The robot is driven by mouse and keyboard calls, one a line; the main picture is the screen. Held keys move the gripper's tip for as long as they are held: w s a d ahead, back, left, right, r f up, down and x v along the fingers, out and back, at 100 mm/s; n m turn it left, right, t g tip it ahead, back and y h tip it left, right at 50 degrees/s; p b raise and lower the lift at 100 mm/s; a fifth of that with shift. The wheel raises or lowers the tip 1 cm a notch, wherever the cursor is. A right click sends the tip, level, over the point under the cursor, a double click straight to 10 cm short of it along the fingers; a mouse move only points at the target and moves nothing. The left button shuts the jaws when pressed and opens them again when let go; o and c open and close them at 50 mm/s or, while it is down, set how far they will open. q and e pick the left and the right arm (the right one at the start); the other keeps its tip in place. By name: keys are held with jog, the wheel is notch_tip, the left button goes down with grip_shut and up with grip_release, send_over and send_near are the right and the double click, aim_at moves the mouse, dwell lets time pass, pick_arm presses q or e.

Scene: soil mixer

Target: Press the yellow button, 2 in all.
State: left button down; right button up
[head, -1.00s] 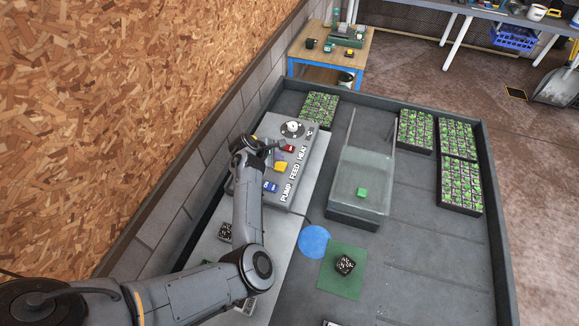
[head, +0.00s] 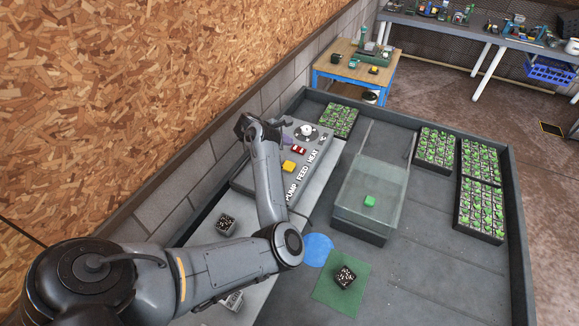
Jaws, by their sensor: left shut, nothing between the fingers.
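The yellow button (head: 289,166) sits on the grey control panel (head: 325,158), between the red button (head: 299,149) and my left forearm. It is in plain view, and nothing touches it. The panel carries the words PUMP, FEED and HEAT beside the buttons. My left gripper (head: 286,122) is shut and empty. It is over the far left part of the panel, beyond the yellow button and apart from it. The blue button is hidden behind my left arm. My right gripper is not in view.
A dial (head: 307,131) is at the panel's far end. Seedling trays (head: 481,190) line the right side.

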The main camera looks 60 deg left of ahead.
pick_arm(q)
jog(key=b, duration=0.7)
send_over(287, 166)
notch_tip(287, 166, down, 7)
jog(key=shift+s+d+f, duration=0.1)
jog(key=shift+f+b, duration=0.45)
jog(key=shift+f, duration=0.4)
jog(key=shift+f, duration=0.1)
dwell(1.1)
jog(key=shift+f, duration=0.3)
jog(key=shift+f+b, duration=0.45)
jog(key=shift+b, duration=0.05)
dwell(0.7)
jog(key=shift+r, duration=0.1)
jog(key=shift+r+p, duration=0.7)
jog(key=shift+p, duration=0.1)
jog(key=shift+r, duration=0.1)
